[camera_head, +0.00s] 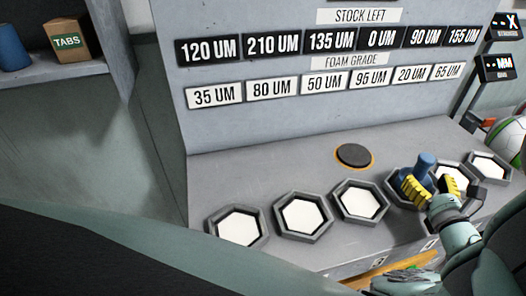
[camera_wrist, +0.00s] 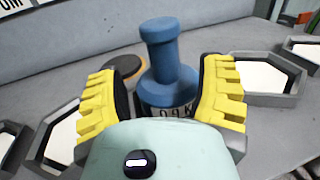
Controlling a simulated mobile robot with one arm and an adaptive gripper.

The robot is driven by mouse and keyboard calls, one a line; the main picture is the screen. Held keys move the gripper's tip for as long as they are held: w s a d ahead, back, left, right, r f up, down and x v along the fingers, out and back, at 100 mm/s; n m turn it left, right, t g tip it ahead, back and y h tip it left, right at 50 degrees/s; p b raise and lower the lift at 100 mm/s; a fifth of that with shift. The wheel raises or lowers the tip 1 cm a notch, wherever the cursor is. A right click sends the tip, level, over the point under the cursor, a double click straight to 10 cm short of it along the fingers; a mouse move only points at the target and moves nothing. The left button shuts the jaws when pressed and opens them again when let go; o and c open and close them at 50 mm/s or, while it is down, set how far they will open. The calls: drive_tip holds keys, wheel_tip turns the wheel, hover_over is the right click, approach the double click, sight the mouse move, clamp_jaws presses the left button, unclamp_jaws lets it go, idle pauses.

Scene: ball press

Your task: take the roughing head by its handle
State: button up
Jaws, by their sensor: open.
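A blue head with an upright knob-like handle (camera_wrist: 160,32) and a wider round base stands in a hexagonal tray; the head view also shows it (camera_head: 426,162). A label at its foot is partly hidden, and I cannot read it fully. My gripper (camera_wrist: 162,72) is open, with a yellow ribbed finger on each side of the blue head. Gaps show between the fingers and the handle, so nothing is gripped. In the head view my gripper (camera_head: 432,185) sits just in front of the head, over the tray's near side.
Hexagonal trays with white floors (camera_head: 302,215) line the grey counter on both sides. A dark round disc with an orange rim (camera_head: 354,155) lies behind them. A panel of micron labels (camera_head: 331,40) rises at the back. A TABS box (camera_head: 67,40) stands on a shelf at left.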

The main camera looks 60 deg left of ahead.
sight(425, 173)
drive_tip(key=shift+x, duration=2.15)
drive_tip(key=shift+w+d, duration=0.1)
drive_tip(key=shift+c, duration=0.3)
drive_tip(key=shift+d+r, duration=0.15)
clamp_jaws()
